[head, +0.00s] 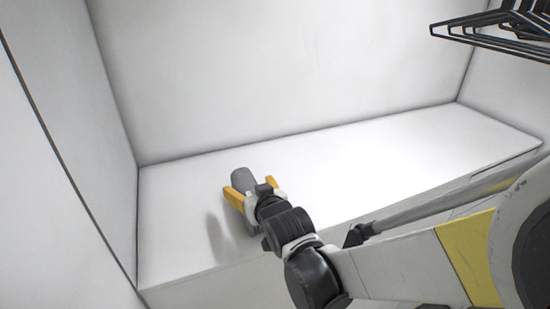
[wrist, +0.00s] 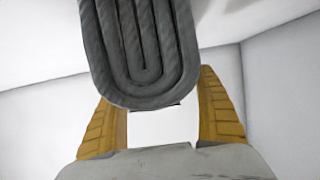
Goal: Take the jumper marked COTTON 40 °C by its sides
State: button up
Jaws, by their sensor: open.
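A grey folded garment (head: 243,178), which I take to be the jumper, stands on the white shelf. In the wrist view its layered, rounded end (wrist: 145,50) fills the top middle, with the folds nested in one another. No COTTON 40 °C mark is visible in either view. My gripper (head: 251,190) has its two yellow fingers apart, close to the garment. In the wrist view the fingers (wrist: 158,92) stand to the left and right of its lower end, with bright space between them below it. I cannot tell whether either finger touches it. My gripper partly hides the garment in the head view.
The white shelf (head: 390,155) is bare to the right of the garment. White walls enclose it at the back (head: 280,70), left and right. Several black hangers (head: 490,38) hang at the upper right. The shelf's front edge runs below my gripper.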

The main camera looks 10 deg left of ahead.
jog(key=shift+s, duration=0.1)
jog(key=c, duration=1.5)
jog(key=shift+r, duration=0.1)
